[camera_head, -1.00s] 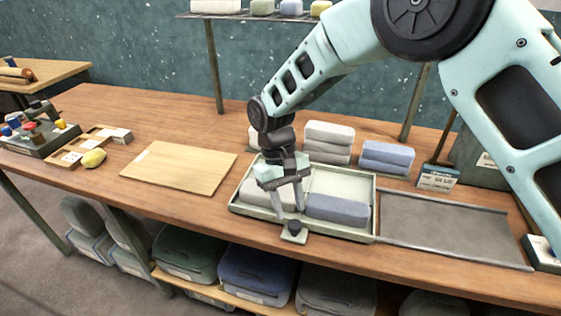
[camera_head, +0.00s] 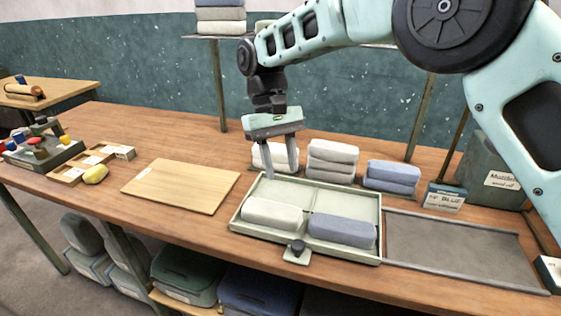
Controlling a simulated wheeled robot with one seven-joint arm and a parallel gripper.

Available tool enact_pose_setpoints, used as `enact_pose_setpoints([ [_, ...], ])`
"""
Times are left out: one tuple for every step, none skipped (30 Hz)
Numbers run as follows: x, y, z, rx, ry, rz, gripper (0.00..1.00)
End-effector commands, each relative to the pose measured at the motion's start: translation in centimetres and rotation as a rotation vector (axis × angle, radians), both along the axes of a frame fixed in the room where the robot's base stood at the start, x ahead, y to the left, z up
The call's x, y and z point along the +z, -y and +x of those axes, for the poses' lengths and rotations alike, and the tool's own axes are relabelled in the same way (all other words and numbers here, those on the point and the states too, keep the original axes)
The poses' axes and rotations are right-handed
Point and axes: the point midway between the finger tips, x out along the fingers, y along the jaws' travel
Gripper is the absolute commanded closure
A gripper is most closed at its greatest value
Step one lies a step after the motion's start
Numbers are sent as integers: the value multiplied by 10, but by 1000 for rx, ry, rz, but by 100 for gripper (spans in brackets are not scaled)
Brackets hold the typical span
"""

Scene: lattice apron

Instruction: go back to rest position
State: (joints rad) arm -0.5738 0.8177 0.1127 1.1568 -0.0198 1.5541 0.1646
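My gripper (camera_head: 281,170) hangs above the back of the pale green tray (camera_head: 375,246). Its two fingers point down, spread apart, with nothing between them. The tray has compartments. A cream block (camera_head: 272,213) lies in the front left compartment and a blue-grey block (camera_head: 343,230) in the front right one. The back compartments look empty. A small dark knob on a pale plate (camera_head: 297,251) is at the tray's front edge. My fingers partly cover a pale block behind the tray.
Behind the tray stand stacked white blocks (camera_head: 333,157) and stacked blue blocks (camera_head: 392,176). A wooden board (camera_head: 182,186) lies to the left, with a yellow lump (camera_head: 95,174) beyond it. A grey mat tray (camera_head: 450,246) lies to the right. A shelf (camera_head: 205,37) stands behind.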

Motion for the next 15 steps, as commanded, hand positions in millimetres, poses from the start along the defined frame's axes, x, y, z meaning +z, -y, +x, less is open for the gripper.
enact_pose_setpoints([
  [0,0,0,0,0,0,62],
  [0,0,0,0,0,0,62],
  [0,0,0,0,1,0,62],
  [1,0,-1,1,1,4,62],
  [2,1,-3,2,3,7,62],
  [5,2,-6,5,7,17,62],
  [7,4,-10,8,8,25,62],
  [10,5,-15,11,14,37,62],
  [13,8,-23,17,20,54,62],
  [16,10,-30,22,26,68,62],
  [19,13,-39,28,33,83,62],
  [23,18,-51,35,45,105,62],
  [25,21,-60,41,54,122,62],
  [27,25,-70,49,64,137,62],
  [30,30,-84,57,78,157,62],
])
